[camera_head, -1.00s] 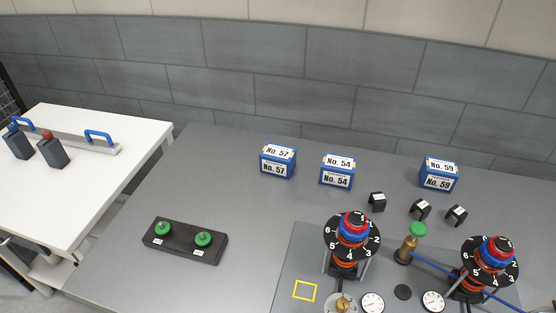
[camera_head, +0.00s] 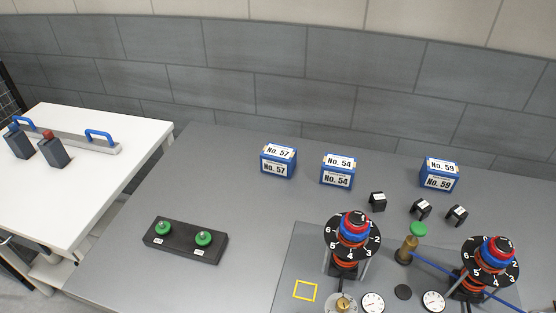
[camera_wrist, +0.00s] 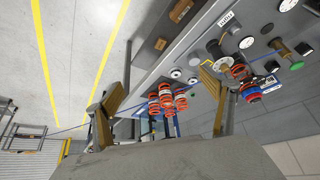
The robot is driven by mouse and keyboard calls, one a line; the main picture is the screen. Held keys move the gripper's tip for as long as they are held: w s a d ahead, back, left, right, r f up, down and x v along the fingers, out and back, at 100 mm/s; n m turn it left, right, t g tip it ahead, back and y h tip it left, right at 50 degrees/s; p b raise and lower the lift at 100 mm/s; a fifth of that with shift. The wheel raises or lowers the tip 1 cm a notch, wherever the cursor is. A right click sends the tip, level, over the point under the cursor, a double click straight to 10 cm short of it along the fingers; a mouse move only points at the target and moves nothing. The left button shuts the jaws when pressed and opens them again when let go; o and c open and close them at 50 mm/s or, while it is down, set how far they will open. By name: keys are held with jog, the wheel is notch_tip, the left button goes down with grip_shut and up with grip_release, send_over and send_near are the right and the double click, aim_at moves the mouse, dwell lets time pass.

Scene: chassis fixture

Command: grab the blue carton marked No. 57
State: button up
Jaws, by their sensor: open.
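The blue carton marked No. 57 (camera_head: 278,162) stands upright on the grey table toward the back in the head view, with white labels on its top and front. It is the leftmost of the three blue cartons. My gripper (camera_wrist: 163,92) shows only in the wrist view, its two fingers wide apart with nothing held between them. It is not in the head view, so its distance to the carton cannot be told. I cannot make out the No. 57 carton in the wrist view.
Similar cartons No. 54 (camera_head: 338,171) and No. 59 (camera_head: 439,174) stand to its right. Small black blocks (camera_head: 420,209), a green-topped valve (camera_head: 408,248) and two numbered dial towers (camera_head: 350,238) stand nearer. A black block with green knobs (camera_head: 185,241) lies front left. Table left of No. 57 is clear.

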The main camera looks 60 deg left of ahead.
aim_at(279, 160)
dwell(0.3)
